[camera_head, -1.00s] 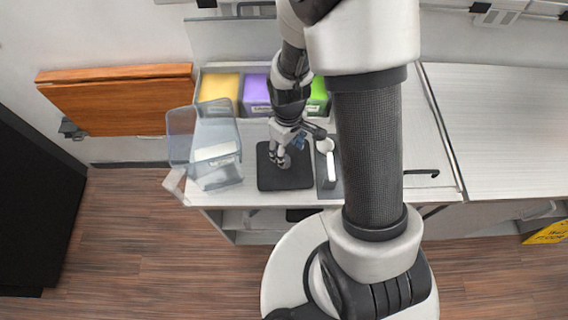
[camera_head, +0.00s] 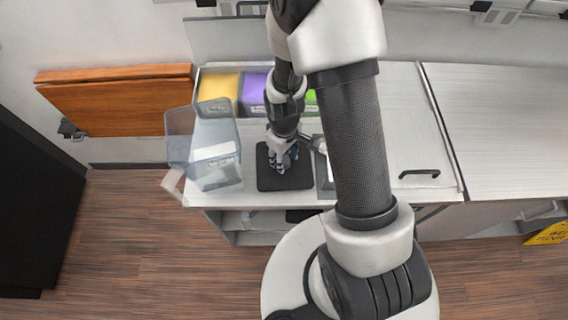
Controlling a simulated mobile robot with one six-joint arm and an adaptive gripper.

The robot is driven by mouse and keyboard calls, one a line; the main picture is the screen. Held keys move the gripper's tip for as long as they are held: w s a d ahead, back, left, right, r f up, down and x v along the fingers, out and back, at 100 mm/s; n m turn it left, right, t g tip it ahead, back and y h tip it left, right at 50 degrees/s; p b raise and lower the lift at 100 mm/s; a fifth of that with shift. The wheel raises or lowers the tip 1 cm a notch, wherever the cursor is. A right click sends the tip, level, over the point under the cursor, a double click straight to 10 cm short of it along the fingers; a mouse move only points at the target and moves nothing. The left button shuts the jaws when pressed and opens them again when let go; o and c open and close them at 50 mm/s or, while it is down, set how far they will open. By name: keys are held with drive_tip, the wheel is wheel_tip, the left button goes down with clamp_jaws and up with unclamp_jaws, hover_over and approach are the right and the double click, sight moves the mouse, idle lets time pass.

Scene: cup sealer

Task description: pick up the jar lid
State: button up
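My gripper (camera_head: 279,166) points down over a black mat (camera_head: 301,183) on the counter. Its fingertips are at or just above the mat's surface. I cannot make out whether the fingers are open or shut. No jar lid shows clearly now; the gripper covers the middle of the mat, and a lid there would be hidden.
A clear open container (camera_head: 215,160) stands left of the mat. Yellow (camera_head: 218,87), purple (camera_head: 254,90) and green (camera_head: 312,100) bins stand behind. A grey-and-white device (camera_head: 327,178) right of the mat is partly hidden by my arm. The counter (camera_head: 400,140) farther right is bare.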

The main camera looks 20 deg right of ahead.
clamp_jaws()
idle(0.5)
